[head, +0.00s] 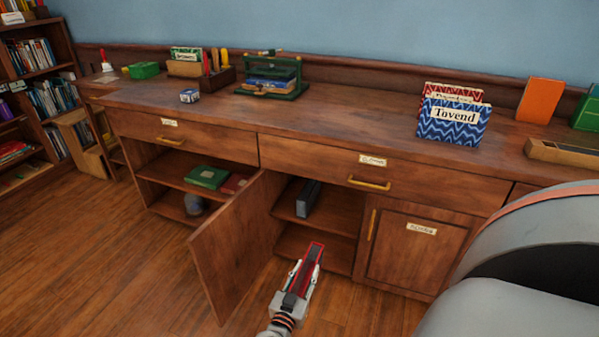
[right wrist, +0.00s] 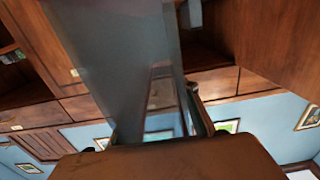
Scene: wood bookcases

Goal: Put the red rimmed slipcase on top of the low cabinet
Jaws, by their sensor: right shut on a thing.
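The red rimmed slipcase (head: 312,262) is narrow and dark with a red edge, held tilted in front of the low cabinet's open bay. My right gripper (head: 297,285) is shut on it, below the level of the cabinet top. In the right wrist view the slipcase shows as a broad grey panel (right wrist: 115,60) rising from the gripper (right wrist: 155,135). The low cabinet (head: 350,122) is dark wood, and its long top has bare patches between the objects on it. My left gripper is not in view.
A cabinet door (head: 235,245) stands open left of my right gripper. A dark slipcase (head: 308,198) stands on the shelf inside. Bare top lies between stand and Tovend box.

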